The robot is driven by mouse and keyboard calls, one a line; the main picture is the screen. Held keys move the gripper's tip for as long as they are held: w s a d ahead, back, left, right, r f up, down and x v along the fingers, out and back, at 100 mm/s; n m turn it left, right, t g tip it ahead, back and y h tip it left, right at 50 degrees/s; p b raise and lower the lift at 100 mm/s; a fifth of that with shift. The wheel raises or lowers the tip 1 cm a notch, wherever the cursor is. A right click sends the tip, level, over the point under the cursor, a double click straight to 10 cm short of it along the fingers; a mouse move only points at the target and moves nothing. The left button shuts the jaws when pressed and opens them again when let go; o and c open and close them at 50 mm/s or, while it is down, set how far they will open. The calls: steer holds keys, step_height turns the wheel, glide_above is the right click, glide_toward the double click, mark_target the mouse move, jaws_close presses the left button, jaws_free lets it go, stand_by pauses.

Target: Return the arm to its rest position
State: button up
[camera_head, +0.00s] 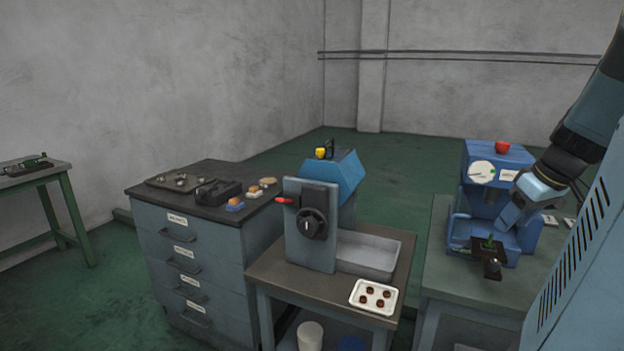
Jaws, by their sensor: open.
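My arm (575,150) comes in from the upper right and reaches down and left in front of the blue machine with a white dial (482,172) on the right bench. My gripper (489,260) is the dark end piece low in front of this machine. It is open, and its fingers are small and hard to make out. A small green thing (490,243) shows right at the gripper; I cannot tell whether they touch.
The right bench (450,270) stands under the machine. A middle bench (275,275) carries a blue machine with a black handwheel (313,224), a grey tray (368,255) and a white tray (361,297) of dark round parts. A drawer cabinet (190,262) stands left. Green floor lies open behind.

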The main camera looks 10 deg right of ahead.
steer(key=s+a+r+m, duration=0.1)
steer(key=s+a, duration=0.2)
steer(key=a, duration=0.9)
steer(key=s+a+r+m+t+h, duration=0.1)
steer(key=s+a, duration=0.3)
steer(key=a, duration=0.8)
steer(key=shift+s+r, duration=0.25)
steer(key=shift+r, duration=0.3)
